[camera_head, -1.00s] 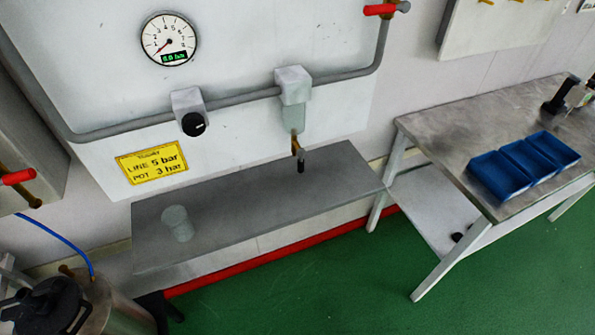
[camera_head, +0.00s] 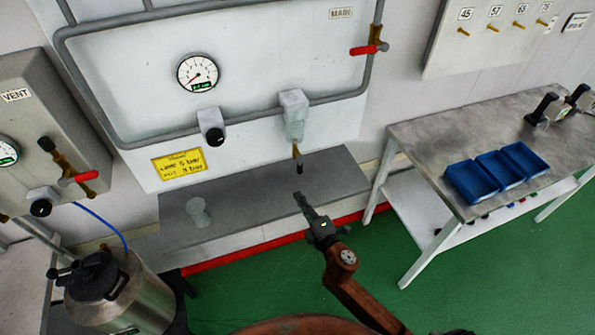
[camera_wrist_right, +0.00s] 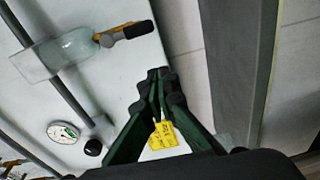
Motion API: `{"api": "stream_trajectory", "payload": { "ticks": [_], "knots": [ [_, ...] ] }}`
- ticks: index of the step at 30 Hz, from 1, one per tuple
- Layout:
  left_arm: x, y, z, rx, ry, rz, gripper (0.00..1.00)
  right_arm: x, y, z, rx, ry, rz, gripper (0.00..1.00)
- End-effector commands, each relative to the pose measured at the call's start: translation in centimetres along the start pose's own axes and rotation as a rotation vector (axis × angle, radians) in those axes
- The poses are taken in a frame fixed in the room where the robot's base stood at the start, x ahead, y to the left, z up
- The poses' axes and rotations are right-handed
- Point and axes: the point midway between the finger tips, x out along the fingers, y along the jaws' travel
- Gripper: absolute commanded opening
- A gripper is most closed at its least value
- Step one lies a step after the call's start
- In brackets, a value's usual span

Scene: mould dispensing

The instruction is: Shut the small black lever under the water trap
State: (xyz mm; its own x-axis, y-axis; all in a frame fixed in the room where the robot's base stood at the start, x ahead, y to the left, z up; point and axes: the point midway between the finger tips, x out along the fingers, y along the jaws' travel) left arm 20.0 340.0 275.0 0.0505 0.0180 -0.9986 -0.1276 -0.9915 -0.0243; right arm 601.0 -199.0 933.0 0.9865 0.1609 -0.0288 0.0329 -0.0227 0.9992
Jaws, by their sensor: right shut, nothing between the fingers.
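The water trap (camera_head: 293,122) is a translucent bowl under a white block on the wall panel's pipe. Below it is a brass drain valve (camera_head: 295,151) with the small black lever (camera_head: 299,168), which hangs down in line with the trap. My right gripper (camera_head: 300,199) is shut and empty, just below the lever and apart from it in the picture. In the right wrist view, the shut fingertips (camera_wrist_right: 160,80) are below the lever (camera_wrist_right: 138,29), with the trap bowl (camera_wrist_right: 75,47) to the left. My left gripper is not in view.
A grey shelf (camera_head: 250,205) with a clear cup (camera_head: 198,212) runs under the trap. A gauge (camera_head: 198,73), black knob (camera_head: 211,132) and yellow sign (camera_head: 179,164) are to the left. A steel pot (camera_head: 125,295) stands lower left. A table with blue bins (camera_head: 473,182) is at right.

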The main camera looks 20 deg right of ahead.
Motion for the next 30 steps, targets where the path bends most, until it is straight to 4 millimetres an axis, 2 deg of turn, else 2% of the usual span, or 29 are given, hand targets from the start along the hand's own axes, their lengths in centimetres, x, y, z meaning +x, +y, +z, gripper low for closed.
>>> {"api": "stream_trajectory", "payload": {
  "ticks": [1, 3, 13, 17, 20, 30],
  "knots": [
    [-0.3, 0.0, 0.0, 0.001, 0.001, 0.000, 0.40, -0.1, 1.2, -0.4, -0.016, 0.008, 0.017, 0.00],
    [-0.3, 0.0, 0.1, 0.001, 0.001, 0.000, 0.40, -0.1, 1.9, -0.7, -0.028, 0.014, 0.029, 0.00],
    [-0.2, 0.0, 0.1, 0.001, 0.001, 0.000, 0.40, -0.1, 1.8, -0.7, -0.029, 0.014, 0.030, 0.00],
    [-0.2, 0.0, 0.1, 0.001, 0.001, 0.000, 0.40, 0.7, 1.9, -0.7, -0.029, 0.014, 0.030, 0.00],
    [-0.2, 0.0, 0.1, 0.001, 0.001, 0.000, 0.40, 2.1, 2.0, -0.8, -0.030, 0.014, 0.031, 0.00],
    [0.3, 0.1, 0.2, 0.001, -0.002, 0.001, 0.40, 9.0, 2.0, -0.8, -0.030, 0.013, 0.030, 0.00]
  ]
}}
